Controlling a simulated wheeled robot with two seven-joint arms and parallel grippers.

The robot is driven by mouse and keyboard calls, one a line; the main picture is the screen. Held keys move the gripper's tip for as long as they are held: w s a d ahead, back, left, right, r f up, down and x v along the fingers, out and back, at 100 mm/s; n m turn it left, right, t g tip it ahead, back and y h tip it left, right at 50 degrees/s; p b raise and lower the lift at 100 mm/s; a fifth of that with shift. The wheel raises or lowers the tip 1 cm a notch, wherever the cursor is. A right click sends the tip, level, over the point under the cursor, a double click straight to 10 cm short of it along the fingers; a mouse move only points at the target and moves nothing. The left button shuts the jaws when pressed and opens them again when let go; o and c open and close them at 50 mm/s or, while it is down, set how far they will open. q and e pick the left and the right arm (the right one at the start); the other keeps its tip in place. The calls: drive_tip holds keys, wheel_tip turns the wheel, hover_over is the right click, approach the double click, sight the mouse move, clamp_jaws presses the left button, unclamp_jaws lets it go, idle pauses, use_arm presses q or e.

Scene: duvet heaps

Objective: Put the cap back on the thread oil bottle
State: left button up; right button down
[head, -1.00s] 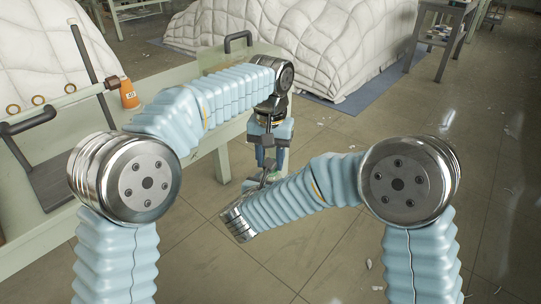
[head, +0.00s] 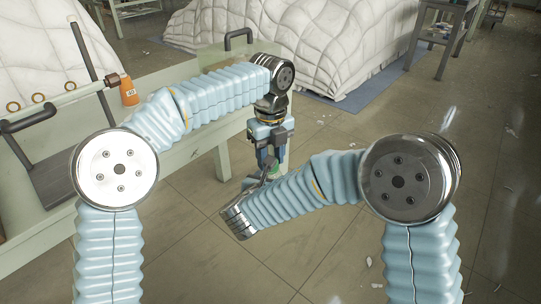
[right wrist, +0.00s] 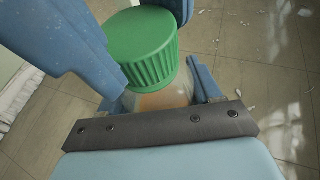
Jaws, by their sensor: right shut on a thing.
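The green ribbed cap (right wrist: 150,58) sits upright on top of the clear thread oil bottle (right wrist: 168,98), which holds amber oil; I cannot tell how tightly it is seated. My right gripper (right wrist: 160,90) is shut on the bottle below the cap. Blue fingers of my left gripper (head: 271,163) come down on either side of the cap. In the head view the bottle is mostly hidden; a bit of green (head: 273,172) shows below the left gripper.
White quilted duvet heaps (head: 300,45) lie behind. The tiled floor at right is mostly clear, with small scraps.

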use_arm(q)
drive_tip(key=m, duration=1.3)
drive_tip(key=shift+d+f+m, duration=0.1)
drive_tip(key=shift+f+m, duration=0.1)
drive_tip(key=shift+m, duration=0.5)
drive_tip(key=shift+r+m, duration=0.2)
drive_tip(key=shift+m, duration=0.1)
drive_tip(key=o, duration=1)
drive_tip(key=shift+r, duration=2.25)
